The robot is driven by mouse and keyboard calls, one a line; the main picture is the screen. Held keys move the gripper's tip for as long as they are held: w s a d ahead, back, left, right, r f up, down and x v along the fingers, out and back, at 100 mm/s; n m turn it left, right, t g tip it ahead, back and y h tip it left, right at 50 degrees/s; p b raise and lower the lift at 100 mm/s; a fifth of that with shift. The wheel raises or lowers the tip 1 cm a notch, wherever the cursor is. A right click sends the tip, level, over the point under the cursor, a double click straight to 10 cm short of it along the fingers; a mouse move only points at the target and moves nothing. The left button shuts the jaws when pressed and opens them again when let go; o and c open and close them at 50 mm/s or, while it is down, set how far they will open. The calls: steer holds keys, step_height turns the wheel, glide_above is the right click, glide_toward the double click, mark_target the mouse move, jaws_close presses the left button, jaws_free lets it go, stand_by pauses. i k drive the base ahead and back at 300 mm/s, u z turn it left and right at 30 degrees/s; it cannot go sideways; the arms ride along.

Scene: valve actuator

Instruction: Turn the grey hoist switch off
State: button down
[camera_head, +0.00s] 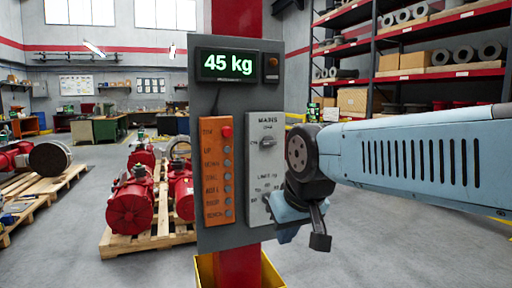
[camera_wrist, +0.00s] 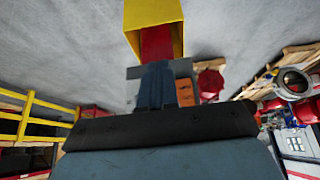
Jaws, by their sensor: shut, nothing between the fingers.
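The grey switch (camera_head: 267,142) sits below the word MAINS on a light grey plate (camera_head: 256,190), on the right side of a dark grey control panel (camera_head: 192,165). Its small lever seems to stick out, but which marking it points to is too small to tell. My gripper (camera_head: 285,225) is below and right of the switch, near the panel's lower right corner and apart from the switch. In the wrist view my gripper (camera_wrist: 157,82) shows its dark blue fingers together, with nothing between them. The switch is hidden in that view.
An orange button strip (camera_head: 217,170) with a red top button is left of the plate. A display (camera_head: 227,65) reads 45 kg. The panel hangs on a red post (camera_head: 238,268) with a yellow base (camera_head: 206,270). Red pumps on a pallet (camera_head: 150,240) stand behind.

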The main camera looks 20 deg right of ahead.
mark_target(268, 142)
steer(key=u, duration=0.05)
steer(key=k, duration=0.5)
steer(key=u, duration=0.85)
steer(key=i, duration=0.85)
steer(key=z, duration=2.05)
steer(key=i, duration=0.6)
steer(key=z, duration=0.05)
